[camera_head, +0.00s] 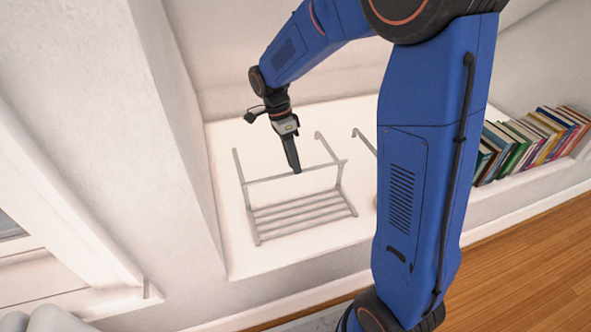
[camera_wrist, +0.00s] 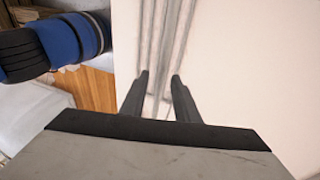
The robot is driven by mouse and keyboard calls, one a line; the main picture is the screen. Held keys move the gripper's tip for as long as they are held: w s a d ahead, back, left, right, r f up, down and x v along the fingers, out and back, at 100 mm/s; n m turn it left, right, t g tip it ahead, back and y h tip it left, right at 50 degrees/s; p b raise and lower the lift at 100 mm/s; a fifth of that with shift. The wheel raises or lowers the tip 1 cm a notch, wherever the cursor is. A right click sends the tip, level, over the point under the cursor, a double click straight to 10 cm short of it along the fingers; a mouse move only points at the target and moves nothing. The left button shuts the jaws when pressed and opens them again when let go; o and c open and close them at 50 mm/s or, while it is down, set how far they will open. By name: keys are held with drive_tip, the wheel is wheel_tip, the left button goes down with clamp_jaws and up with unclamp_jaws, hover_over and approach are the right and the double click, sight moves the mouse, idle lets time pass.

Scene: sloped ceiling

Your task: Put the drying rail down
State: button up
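The drying rail (camera_head: 303,213) is a grey rack with several parallel bars and hooked arms. It appears to rest on the white ledge (camera_head: 240,258), left of my arm's blue link. My gripper (camera_head: 297,171) points down at the rail's upper crossbar, with its tips at or just beside that bar. In the wrist view, the two dark fingertips (camera_wrist: 160,77) stand apart, with grey bars of the rail (camera_wrist: 167,28) beyond and between them. Pale gaps show beside the bars, so the fingers look open. Whether a finger touches the bar cannot be told.
Another grey hooked piece (camera_head: 364,142) shows right of the rail, partly hidden behind my arm. A row of books (camera_head: 527,140) stands on the ledge at the right. A wall (camera_head: 105,110) rises close on the left. The wooden floor (camera_head: 525,265) lies below the ledge.

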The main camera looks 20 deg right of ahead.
drive_tip(key=v, duration=0.8)
drive_tip(key=s+d+r+n+t, duration=0.2)
drive_tip(key=s+d+r+n, duration=0.1)
drive_tip(key=s+r+n, duration=0.3)
drive_tip(key=s+d+f+n+t+y, duration=0.1)
drive_tip(key=s+d+n+t, duration=0.2)
drive_tip(key=s+n, duration=0.3)
drive_tip(key=s+d+f+n+t, duration=0.1)
drive_tip(key=s+n, duration=0.4)
drive_tip(key=s, duration=0.9)
drive_tip(key=shift+s+d+n+t+y, duration=0.4)
drive_tip(key=shift+d+t, duration=0.45)
drive_tip(key=shift+t, duration=0.25)
